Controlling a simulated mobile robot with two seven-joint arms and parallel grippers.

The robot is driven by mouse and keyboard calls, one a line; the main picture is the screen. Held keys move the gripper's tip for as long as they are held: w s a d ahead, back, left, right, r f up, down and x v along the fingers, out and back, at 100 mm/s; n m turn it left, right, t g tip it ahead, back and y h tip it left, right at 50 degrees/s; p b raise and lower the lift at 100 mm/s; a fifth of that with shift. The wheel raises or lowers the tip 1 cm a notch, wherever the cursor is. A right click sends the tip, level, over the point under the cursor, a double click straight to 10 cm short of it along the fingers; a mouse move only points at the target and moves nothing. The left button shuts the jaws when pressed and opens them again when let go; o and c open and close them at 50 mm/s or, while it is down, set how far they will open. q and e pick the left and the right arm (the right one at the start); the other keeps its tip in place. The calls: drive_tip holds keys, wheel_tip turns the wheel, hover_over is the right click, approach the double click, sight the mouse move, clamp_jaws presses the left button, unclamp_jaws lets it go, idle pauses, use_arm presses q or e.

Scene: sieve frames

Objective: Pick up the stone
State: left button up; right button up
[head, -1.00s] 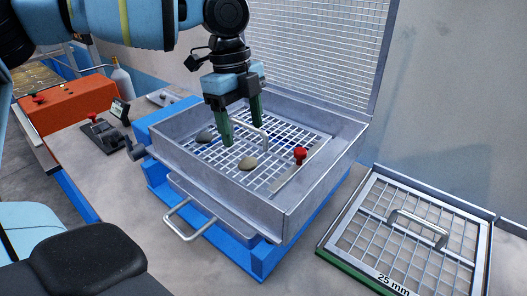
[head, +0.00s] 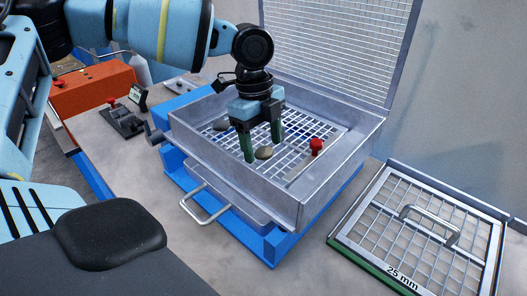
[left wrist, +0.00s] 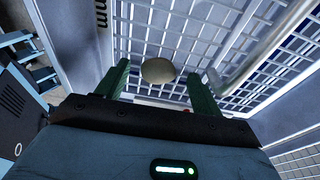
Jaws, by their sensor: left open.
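A tan, rounded stone (head: 264,152) lies on the wire mesh inside the metal sieve box (head: 262,201). My left gripper (head: 263,147) is open, pointing down into the box. Its green fingers show on either side of this stone in the head view. A second, greyer stone (head: 221,124) lies farther back and left on the mesh. My right gripper is not in view.
A red knob (head: 316,146) stands on a bar right of the stone. The box walls surround the mesh, and an upright mesh panel (head: 335,45) stands behind. A framed 25 mm screen (head: 421,233) lies at the right. An orange case (head: 92,88) stands at the far left.

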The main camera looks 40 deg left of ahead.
sight(262, 149)
use_arm(q)
drive_tip(key=shift+f, duration=0.45)
drive_tip(key=c, duration=1.1)
drive_tip(key=shift+o, duration=0.2)
drive_tip(key=shift+r, duration=0.1)
wheel_tip(262, 149, up, 18)
